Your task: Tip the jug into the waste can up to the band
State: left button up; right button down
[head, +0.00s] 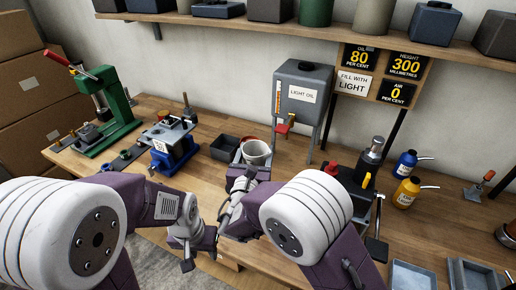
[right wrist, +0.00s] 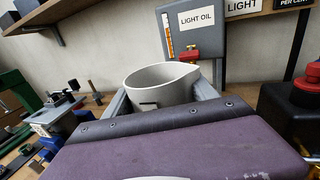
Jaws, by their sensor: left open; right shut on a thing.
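The jug (head: 257,152) is a pale grey open vessel with a pouring lip, and it looks upright. It is in front of the light oil tank (head: 303,92), near its red tap (head: 284,128). In the right wrist view the jug (right wrist: 160,82) sits between the two grey fingers of my right gripper (right wrist: 163,95), which is shut on it. I cannot see the jug's contents or a band. My left gripper (head: 191,243) is open and apart from the jug, low in front of the bench. I cannot make out the waste can for certain.
A dark tray (head: 225,148) is left of the jug, with a blue vise (head: 173,150) and green press (head: 116,118) further left. A black-and-red device (head: 363,172), blue oiler (head: 406,163) and yellow oiler (head: 406,190) stand at right. Signs (head: 361,56) read "OIL 80 PER CENT" and "FILL WITH LIGHT".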

jog(key=shift+d, duration=0.25)
jog(key=shift+f+b, duration=0.1)
jog(key=shift+b, duration=0.2)
jog(key=shift+a+f+m+b, duration=0.3)
jog(key=shift+f+b, duration=0.2)
jog(key=shift+b, duration=0.55)
jog(key=shift+d+f+m+b, duration=0.1)
jog(key=shift+f+m+b, duration=0.35)
jog(key=shift+b, duration=0.55)
jog(key=shift+f+m+b, duration=0.25)
jog(key=shift+f+b, duration=0.15)
jog(key=shift+b, duration=0.6)
jog(key=m+b, duration=0.1)
jog(key=b, duration=0.3)
jog(key=shift+a+f+m+t, duration=0.2)
jog(key=shift+f+m+t, duration=0.1)
jog(key=shift+m, duration=0.1)
jog(key=shift+r, duration=0.25)
jog(key=shift+f+m+b, duration=0.1)
jog(key=shift+m+b, duration=0.5)
jog(key=shift+b, duration=0.45)
jog(key=shift+r+h, duration=0.2)
jog(key=shift+h, duration=0.2)
